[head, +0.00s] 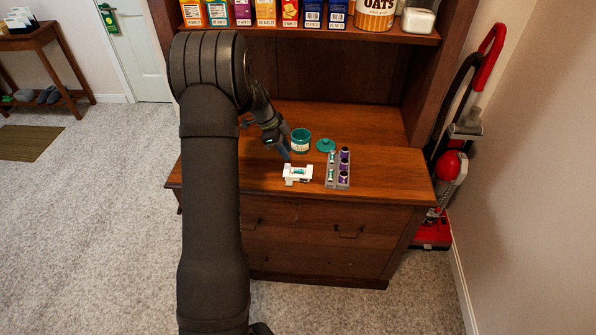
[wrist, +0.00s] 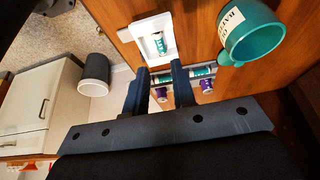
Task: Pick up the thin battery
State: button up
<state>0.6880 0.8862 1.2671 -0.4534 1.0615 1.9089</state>
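A white holder (head: 289,180) stands on the hutch counter with a slim teal-and-white battery (head: 299,172) lying in it. In the wrist view the holder (wrist: 144,43) and its battery (wrist: 157,43) show beyond my fingertips. A grey rack (head: 329,185) to the right holds slim teal batteries (head: 331,173) on one side and thicker purple ones (head: 344,167) on the other. My gripper (wrist: 160,67) is open, with nothing seen between its fingers. In the head view its tip (head: 286,157) is just above and behind the holder, apart from it.
A shelf of boxes (head: 313,14) and an oats tub (head: 375,13) is above. The right part of the counter is clear.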

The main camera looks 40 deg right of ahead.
aim_at(298, 170)
jog(key=x, duration=0.8)
grip_shut()
